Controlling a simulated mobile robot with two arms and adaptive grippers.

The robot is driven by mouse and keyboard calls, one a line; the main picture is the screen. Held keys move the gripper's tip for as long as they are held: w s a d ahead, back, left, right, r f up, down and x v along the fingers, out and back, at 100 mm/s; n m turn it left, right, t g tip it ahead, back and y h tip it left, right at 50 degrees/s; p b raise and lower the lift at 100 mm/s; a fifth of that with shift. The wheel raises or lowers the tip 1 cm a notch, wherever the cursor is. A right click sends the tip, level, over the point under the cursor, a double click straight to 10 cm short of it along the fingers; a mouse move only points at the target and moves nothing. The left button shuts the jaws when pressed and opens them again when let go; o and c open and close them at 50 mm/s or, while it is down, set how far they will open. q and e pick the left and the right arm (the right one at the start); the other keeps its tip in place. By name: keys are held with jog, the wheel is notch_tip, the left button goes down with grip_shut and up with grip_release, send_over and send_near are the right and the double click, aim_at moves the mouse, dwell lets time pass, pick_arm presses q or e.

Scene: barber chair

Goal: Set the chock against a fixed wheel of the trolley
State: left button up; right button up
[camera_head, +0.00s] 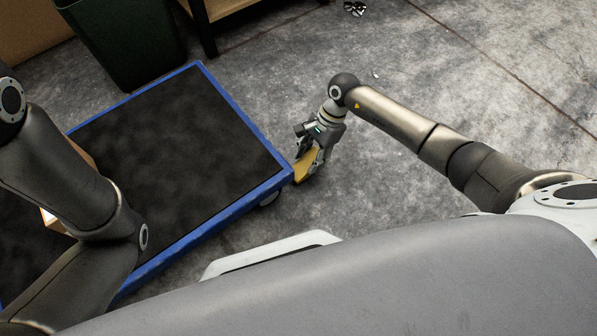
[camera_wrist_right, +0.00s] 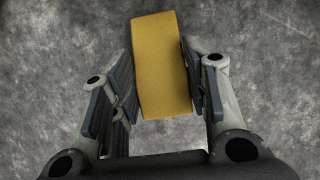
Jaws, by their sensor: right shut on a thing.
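The yellow chock (camera_head: 304,166) is in my right gripper (camera_head: 312,160), low beside the near right corner of the trolley (camera_head: 281,178). In the right wrist view the chock (camera_wrist_right: 160,65) sits between the two fingers of my right gripper (camera_wrist_right: 162,85), which is shut on it. The trolley has a dark deck and a blue rim. One wheel (camera_head: 269,198) shows partly under the rim near that corner, just left of and below the chock. I cannot tell whether the chock touches the floor. My left arm crosses the left side; its gripper is out of view.
A cardboard box (camera_head: 80,152) on the trolley is partly hidden behind my left arm. A dark green bin (camera_head: 125,45) stands beyond the trolley, near a table leg (camera_head: 203,28). The concrete floor right of the trolley is mostly clear.

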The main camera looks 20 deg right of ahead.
aim_at(298, 171)
jog(key=a+f+b, duration=0.1)
jog(key=a, duration=0.1)
jog(key=s+a+f+b, duration=0.1)
jog(key=a+f+b, duration=0.1)
jog(key=shift+s, duration=0.2)
jog(key=shift+r, duration=0.1)
jog(key=shift+f, duration=0.25)
jog(key=o, duration=1.2)
jog(key=shift+o, duration=0.2)
jog(key=shift+r, duration=0.15)
